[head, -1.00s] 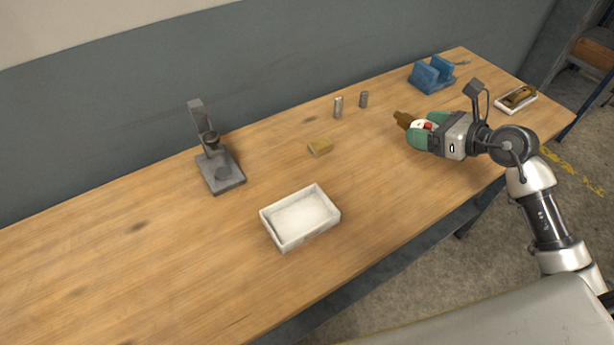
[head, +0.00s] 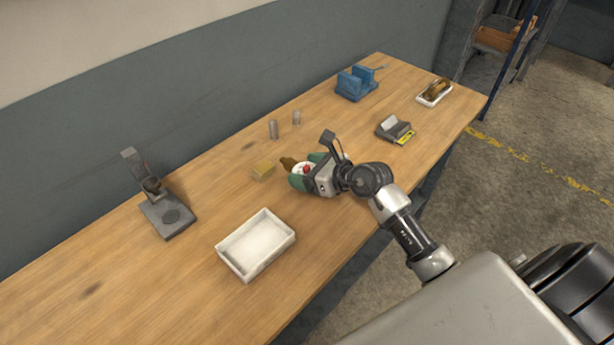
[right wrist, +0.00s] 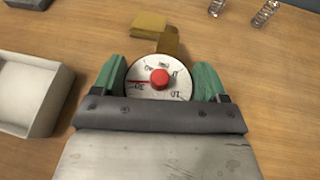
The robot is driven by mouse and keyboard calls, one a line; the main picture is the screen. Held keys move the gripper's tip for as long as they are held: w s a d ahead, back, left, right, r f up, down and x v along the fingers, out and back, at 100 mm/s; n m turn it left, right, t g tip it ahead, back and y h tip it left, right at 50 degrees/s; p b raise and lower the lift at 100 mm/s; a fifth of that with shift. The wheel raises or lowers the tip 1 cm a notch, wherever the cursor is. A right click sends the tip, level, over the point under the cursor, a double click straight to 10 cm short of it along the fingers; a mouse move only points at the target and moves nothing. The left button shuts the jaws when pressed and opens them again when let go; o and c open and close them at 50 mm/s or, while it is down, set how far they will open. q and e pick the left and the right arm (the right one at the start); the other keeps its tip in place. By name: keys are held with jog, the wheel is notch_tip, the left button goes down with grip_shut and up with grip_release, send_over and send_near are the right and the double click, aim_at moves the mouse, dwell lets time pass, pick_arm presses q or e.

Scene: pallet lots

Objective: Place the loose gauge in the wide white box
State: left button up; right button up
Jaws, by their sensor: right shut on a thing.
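The gauge (right wrist: 152,82) has a round white dial, a red centre and a brass stem. My right gripper (head: 303,172) is shut on it, with green fingers on both sides of the dial in the right wrist view. The gauge is held over the table, to the right of the wide white box (head: 282,246). The box is open-topped and looks empty; part of it shows at the left of the right wrist view (right wrist: 50,115). My left gripper is not in view.
A grey stand (head: 168,213) is at the left, a blue holder (head: 356,84) at the back.

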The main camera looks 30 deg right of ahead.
jog(key=shift+f, duration=1.25)
jog(key=shift+f, duration=0.1)
jog(key=o, duration=0.6)
jog(key=shift+f, duration=0.15)
jog(key=o, duration=0.5)
jog(key=shift+c, duration=0.2)
